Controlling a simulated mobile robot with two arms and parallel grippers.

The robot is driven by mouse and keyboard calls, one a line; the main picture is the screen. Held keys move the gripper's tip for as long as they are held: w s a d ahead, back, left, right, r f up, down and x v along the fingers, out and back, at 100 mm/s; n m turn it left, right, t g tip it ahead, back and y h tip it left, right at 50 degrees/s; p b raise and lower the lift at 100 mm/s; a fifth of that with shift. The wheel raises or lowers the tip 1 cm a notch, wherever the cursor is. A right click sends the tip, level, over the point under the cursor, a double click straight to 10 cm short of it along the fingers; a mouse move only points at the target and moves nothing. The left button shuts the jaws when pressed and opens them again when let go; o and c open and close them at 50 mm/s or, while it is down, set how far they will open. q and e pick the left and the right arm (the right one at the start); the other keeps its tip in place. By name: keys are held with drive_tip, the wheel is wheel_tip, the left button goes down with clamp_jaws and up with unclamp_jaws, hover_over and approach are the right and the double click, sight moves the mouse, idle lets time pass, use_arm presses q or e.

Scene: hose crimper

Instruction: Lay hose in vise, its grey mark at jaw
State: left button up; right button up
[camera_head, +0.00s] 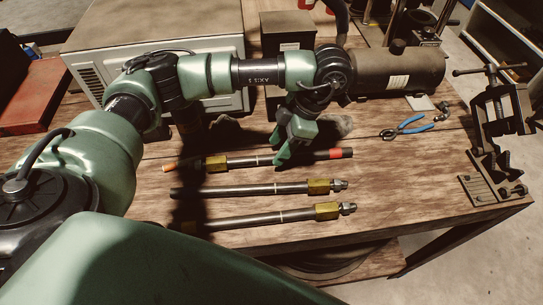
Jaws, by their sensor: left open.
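Three dark hoses lie apart, roughly side by side, on the wooden table. The far hose (233,161) has a brass fitting and an orange tip at its left end, a pale grey band near its middle and a red band near its right end. The middle hose (235,190) and near hose (240,221) have brass fittings at their right ends and a pale band each. My left gripper (289,154) is open, pointing down at the far hose; whether it touches it I cannot tell. The black vise (495,135) stands at the table's right edge. My right gripper is out of view.
Blue-handled pliers (411,126) lie between the hoses and the vise. A dark cylindrical tank (400,72) and a grey cabinet (222,50) stand at the back. The tabletop (410,180) right of the hoses is clear.

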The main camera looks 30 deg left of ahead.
sight(273, 156)
use_arm(q)
drive_tip(key=shift+x, duration=1.8)
drive_tip(key=shift+w+d, duration=0.1)
drive_tip(key=shift+w, duration=0.1)
clamp_jaws()
